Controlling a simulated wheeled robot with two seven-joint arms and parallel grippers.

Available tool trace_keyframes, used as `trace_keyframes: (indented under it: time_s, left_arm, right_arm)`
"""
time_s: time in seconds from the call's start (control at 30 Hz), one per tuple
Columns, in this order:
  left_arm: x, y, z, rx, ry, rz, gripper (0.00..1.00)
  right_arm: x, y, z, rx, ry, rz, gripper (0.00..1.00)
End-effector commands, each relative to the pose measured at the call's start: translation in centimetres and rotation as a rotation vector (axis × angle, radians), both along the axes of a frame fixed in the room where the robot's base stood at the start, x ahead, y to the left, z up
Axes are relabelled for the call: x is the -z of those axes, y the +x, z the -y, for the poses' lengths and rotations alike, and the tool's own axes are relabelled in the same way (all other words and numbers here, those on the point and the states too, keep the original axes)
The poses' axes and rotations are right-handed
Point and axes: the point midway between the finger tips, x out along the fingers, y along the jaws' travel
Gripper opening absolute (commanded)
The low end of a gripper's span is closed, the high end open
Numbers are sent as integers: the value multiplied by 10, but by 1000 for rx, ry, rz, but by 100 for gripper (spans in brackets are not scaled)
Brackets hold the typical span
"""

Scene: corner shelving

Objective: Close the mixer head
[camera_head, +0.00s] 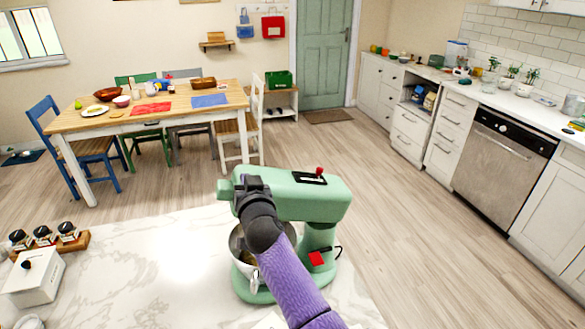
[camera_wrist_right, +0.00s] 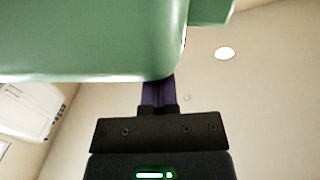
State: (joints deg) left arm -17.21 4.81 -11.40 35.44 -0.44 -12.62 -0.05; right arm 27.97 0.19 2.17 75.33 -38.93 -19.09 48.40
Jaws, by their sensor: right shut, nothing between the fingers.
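The green stand mixer stands on the marble counter, with its mixer head (camera_head: 310,197) looking about level above the metal bowl (camera_head: 237,243). A red knob tops the head, and a red lever shows on the mixer's column (camera_head: 318,243). My right gripper (camera_head: 245,184) is at the head's left end, with my arm crossing in front of the bowl. In the right wrist view the green head (camera_wrist_right: 90,40) fills the upper left, close to my shut, empty fingers (camera_wrist_right: 158,92). Their tips are hidden by the head, so contact cannot be told. My left gripper is out of view.
A white box (camera_head: 35,278) and several small jars on a wooden rack (camera_head: 45,243) stand at the counter's left. The marble counter (camera_head: 165,262) between them and the mixer is mostly clear. A dining table (camera_head: 135,118) stands beyond open floor.

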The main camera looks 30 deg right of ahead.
Motion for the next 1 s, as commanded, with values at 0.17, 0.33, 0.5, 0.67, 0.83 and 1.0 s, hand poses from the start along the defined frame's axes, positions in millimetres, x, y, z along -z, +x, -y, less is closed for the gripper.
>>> trace_keyframes:
  time_s: [0.17,0.33,0.5,0.67,0.83,1.0]
  left_arm:
    - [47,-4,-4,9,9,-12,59]
    - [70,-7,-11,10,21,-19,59]
    - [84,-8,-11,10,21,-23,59]
    - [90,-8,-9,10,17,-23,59]
    - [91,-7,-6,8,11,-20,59]
    - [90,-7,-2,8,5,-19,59]
  right_arm:
    - [40,5,-21,1,-122,-38,0]
    - [58,8,-31,2,-217,-62,0]
    - [69,9,-36,3,-279,-77,0]
    - [74,10,-38,2,-309,-84,0]
    - [75,10,-38,3,-321,-87,0]
    - [75,10,-38,3,-321,-88,0]
